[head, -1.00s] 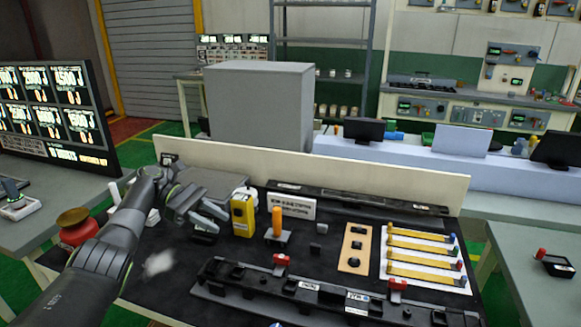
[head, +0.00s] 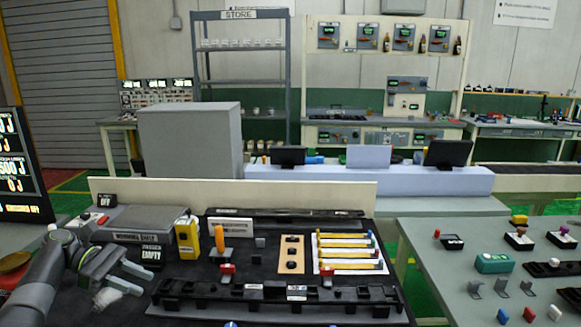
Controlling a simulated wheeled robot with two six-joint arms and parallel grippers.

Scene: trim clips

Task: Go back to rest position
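My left gripper (head: 141,278) is at the lower left of the head view, over the dark mat's left end. Its two fingers are apart with nothing between them. A small whitish blurred thing (head: 106,298) lies just below it. A yellow device (head: 187,238) and an orange-handled tool (head: 218,237) stand behind the bar, right of the gripper. My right gripper is not in view.
A board with yellow strips (head: 348,243) lies at the mat's right. A low cream panel (head: 300,196) closes the back. A second table (head: 450,285) with small parts stands at the right, across a green floor gap.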

